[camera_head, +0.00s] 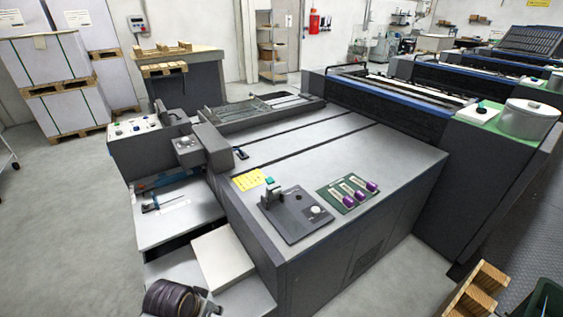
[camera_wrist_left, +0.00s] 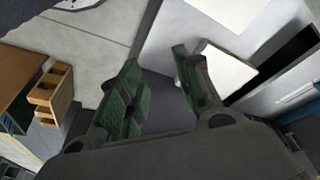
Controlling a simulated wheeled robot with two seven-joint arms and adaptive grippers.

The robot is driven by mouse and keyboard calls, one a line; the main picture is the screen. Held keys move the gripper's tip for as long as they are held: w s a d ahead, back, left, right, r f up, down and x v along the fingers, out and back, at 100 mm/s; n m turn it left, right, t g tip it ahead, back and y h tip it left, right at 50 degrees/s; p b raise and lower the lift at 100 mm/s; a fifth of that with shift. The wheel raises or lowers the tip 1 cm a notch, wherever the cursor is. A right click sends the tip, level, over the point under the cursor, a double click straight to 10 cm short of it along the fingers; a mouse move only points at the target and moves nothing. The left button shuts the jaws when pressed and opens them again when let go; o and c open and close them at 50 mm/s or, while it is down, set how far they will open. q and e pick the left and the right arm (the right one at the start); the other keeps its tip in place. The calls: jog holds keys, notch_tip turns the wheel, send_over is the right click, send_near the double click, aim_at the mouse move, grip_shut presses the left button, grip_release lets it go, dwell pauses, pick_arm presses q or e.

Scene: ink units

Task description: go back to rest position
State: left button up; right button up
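My left gripper shows in the left wrist view (camera_wrist_left: 158,85). Its two green-padded fingers are spread apart, with nothing between them. Beyond the fingers are a dark grey surface and a white block (camera_wrist_left: 228,68). In the head view I cannot make out the left gripper's fingers. My right gripper is in neither view. The grey press top (camera_head: 330,150) carries a black control plate (camera_head: 296,213) and a green mat (camera_head: 347,194) with three purple-ended tools lying on it.
A white block (camera_head: 222,258) stands on a low step left of the press. A yellow note (camera_head: 248,181) lies on the press top. Wooden pallet pieces (camera_head: 478,292) and a dark green bin (camera_head: 543,300) are at the bottom right. Open floor (camera_head: 60,220) lies to the left.

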pick_arm(q)
jog(key=shift+s+a+r, duration=1.05)
jog(key=shift+s, duration=0.4)
notch_tip(320, 180, down, 32)
jog(key=s+f+y, duration=0.1)
jog(key=s, duration=0.1)
jog(key=s+a+f+g, duration=0.1)
jog(key=s+a+f, duration=0.2)
jog(key=s+f, duration=0.6)
jog(key=s+a+f, duration=0.3)
jog(key=s+f, duration=0.7)
jog(key=s, duration=0.3)
jog(key=shift+f+g, duration=0.3)
jog(key=shift+g, duration=0.1)
